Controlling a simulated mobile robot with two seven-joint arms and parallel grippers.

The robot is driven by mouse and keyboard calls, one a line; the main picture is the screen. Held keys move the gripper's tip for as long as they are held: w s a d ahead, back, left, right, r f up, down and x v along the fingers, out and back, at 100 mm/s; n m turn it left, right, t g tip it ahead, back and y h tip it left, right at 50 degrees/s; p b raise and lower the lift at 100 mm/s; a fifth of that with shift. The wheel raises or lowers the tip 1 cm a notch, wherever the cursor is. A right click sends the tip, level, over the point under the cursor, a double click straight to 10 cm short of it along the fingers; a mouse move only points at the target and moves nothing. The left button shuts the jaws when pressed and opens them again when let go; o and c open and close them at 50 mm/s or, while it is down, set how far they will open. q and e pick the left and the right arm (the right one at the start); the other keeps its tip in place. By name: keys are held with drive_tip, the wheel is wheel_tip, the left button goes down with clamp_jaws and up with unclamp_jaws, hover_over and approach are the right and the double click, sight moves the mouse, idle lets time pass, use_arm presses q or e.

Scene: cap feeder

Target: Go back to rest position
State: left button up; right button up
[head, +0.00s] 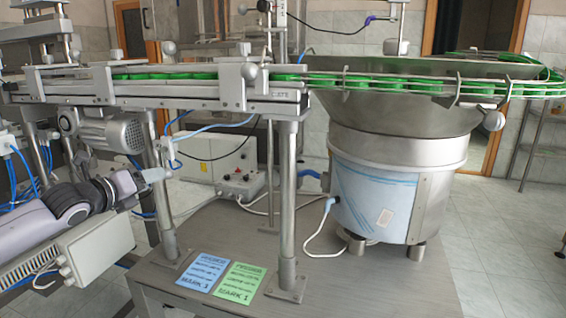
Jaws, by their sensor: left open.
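My left gripper (158,174) comes in from the left on its grey and dark arm. It is in front of the machine, below the conveyor rail and close to a metal support leg. Its fingers are small in the picture and I see nothing held between them. It is open. My right gripper does not show in the head view.
A conveyor (200,88) carries green caps across the view. The large feeder bowl (400,118) stands at right. A grey motor (112,133) hangs above my left arm. A small switch box (240,184) and blue (207,271) and green (237,287) cards lie on the metal base plate (350,285).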

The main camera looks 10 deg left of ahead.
use_arm(q)
drive_tip(key=s+d+f+n+g+h+p, duration=0.15)
drive_tip(key=s+d+f+n, duration=0.3)
drive_tip(key=d+f, duration=0.6)
drive_tip(key=s+d+f+n+g+h+p, duration=0.1)
drive_tip(key=s+d+f+n+g+h, duration=0.25)
drive_tip(key=d+f, duration=0.7)
drive_tip(key=s+d+f+n+y, duration=0.1)
drive_tip(key=s+f+n, duration=0.3)
drive_tip(key=s+n, duration=0.2)
drive_tip(key=s+d+f+n+y+p, duration=0.1)
drive_tip(key=s+f+n, duration=0.3)
drive_tip(key=s+n, duration=0.3)
drive_tip(key=s+d+f+n+y+p, duration=0.1)
drive_tip(key=s+f+n, duration=0.3)
drive_tip(key=s, duration=0.7)
drive_tip(key=d+n+y, duration=0.1)
drive_tip(key=n, duration=0.1)
drive_tip(key=shift+n, duration=0.4)
